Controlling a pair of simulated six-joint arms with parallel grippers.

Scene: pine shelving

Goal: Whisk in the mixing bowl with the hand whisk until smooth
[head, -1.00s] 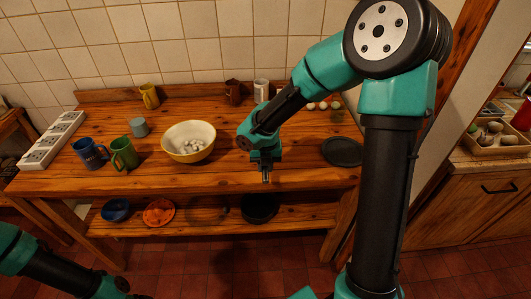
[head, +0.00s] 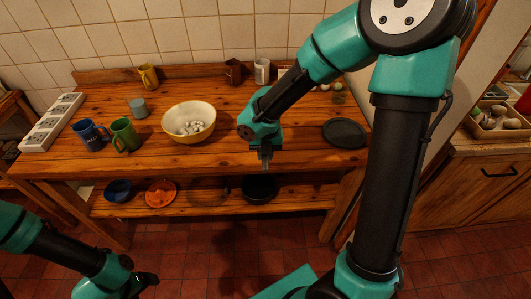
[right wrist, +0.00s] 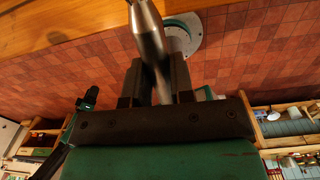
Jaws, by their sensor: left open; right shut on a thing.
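The mixing bowl (head: 203,132), cream with a yellow outside, stands upright on the wooden table and holds several whitish lumps. My right gripper (head: 266,154) is over the table's front edge, to the right of the bowl and apart from it. It is shut on a silver metal handle (right wrist: 150,35), which looks like the hand whisk's; in the right wrist view it runs up between the fingers (right wrist: 158,82). No whisk wires are visible. My left gripper (head: 146,283) is open at the lower left, low in front of the table and away from the bowl.
Blue (head: 90,134) and green (head: 125,135) mugs and a grey cup (head: 138,108) stand left of the bowl. A dark round plate (head: 345,132) lies at the right. Dishes, including an orange plate (head: 161,192), sit on the lower shelf. Table between bowl and plate is mostly clear.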

